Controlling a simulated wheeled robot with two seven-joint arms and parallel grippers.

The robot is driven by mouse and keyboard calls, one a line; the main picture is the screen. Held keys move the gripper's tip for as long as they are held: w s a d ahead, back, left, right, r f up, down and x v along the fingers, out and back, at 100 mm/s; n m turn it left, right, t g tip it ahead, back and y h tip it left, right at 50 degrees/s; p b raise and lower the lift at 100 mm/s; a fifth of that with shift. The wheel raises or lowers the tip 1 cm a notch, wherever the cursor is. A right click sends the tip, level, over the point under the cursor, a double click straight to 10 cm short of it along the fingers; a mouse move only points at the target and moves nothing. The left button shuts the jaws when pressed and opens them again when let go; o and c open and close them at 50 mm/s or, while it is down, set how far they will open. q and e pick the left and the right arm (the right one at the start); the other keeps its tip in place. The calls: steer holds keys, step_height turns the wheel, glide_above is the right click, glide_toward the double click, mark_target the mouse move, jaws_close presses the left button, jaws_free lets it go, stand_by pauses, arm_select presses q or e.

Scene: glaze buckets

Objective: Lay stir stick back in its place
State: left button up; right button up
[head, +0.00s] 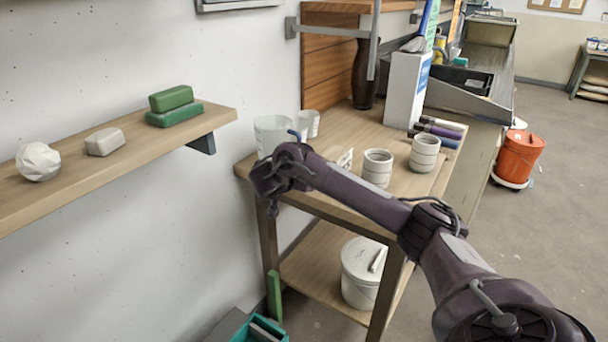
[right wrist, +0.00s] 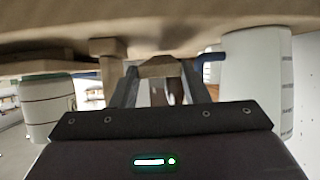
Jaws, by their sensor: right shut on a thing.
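My right gripper (head: 270,185) is at the near left corner of the wooden table (head: 335,210), close to a translucent measuring jug (head: 272,131) with a blue handle. In the right wrist view the right gripper (right wrist: 160,85) has its fingers closed on a tan wooden piece (right wrist: 158,68), which looks like the stir stick seen end-on. In the head view my arm hides it. The jug also shows in the right wrist view (right wrist: 258,85). A lidded white bucket (head: 358,285) stands on the lower shelf with a pale strip on its lid. My left gripper is not in view.
Two ringed pale cups (head: 377,168) (head: 424,153) stand on the table, with dark-handled tools (head: 438,130) behind. A white box (head: 405,90) and dark vase (head: 362,75) stand farther back. A wall shelf (head: 120,150) is at left. An orange bucket (head: 518,155) is on the floor.

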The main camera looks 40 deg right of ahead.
steer(key=shift+f, duration=0.15)
steer(key=o, duration=1.4)
steer(key=shift+o, duration=0.6)
steer(key=s+a+r+p, duration=0.2)
steer(key=a+r+p, duration=0.3)
steer(key=p, duration=0.5)
step_height(320, 180, up, 3)
steer(key=shift+f, duration=0.1)
